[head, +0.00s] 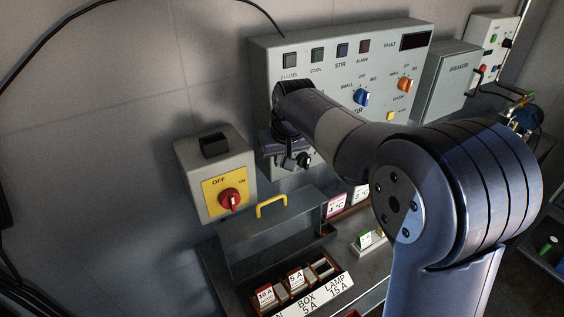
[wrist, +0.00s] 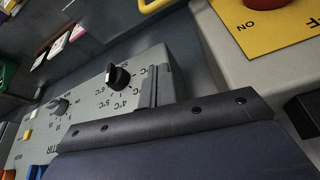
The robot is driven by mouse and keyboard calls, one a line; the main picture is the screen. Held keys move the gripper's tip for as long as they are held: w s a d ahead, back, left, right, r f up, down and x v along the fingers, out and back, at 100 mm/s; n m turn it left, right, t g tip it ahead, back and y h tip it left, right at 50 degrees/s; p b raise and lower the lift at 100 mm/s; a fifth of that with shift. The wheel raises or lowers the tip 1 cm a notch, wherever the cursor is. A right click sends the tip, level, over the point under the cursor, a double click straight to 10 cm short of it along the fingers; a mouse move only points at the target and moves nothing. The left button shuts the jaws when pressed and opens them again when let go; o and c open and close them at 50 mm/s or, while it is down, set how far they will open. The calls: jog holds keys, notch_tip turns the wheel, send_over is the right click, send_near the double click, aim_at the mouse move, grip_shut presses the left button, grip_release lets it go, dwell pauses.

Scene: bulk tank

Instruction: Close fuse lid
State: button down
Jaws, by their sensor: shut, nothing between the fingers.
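The fuse lid (head: 262,228) is a grey panel with a yellow handle (head: 271,207) on its upper edge. It stands raised behind the open fuse box (head: 318,299), whose compartments with labelled fuses show in front. Part of the yellow handle also shows at the top edge of the wrist view (wrist: 155,4). My gripper (head: 297,161) is shut and empty, in front of the lower left of the control panel. It is above the lid and apart from it. My forearm hides part of the panel. In the wrist view a dark bolted part of my gripper fills the lower area.
The control panel (head: 268,62) with knobs and buttons is on the wall behind my gripper. A switch box (head: 188,177) with a red knob stands left of the lid. A grey breakers cabinet (head: 447,82) is at the right. Small labelled cards (head: 336,205) stand right of the lid.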

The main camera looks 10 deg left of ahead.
aim_at(276, 175)
jog(key=p+x, duration=0.1)
jog(key=x, duration=0.7)
jog(key=shift+f, duration=0.35)
jog(key=shift+s+d+f, duration=0.15)
jog(key=shift+s, duration=0.1)
jog(key=shift+s+d+p, duration=0.2)
jog(key=shift+s+d, duration=0.05)
jog(key=shift+s, duration=0.25)
jog(key=shift+s+d+p, duration=0.15)
jog(key=shift+s+d, duration=0.1)
jog(key=shift+s, duration=0.2)
jog(key=shift+s+d, duration=0.25)
jog(key=shift+s, duration=0.25)
jog(key=shift+s+a+f, duration=0.1)
jog(key=shift+f, duration=0.05)
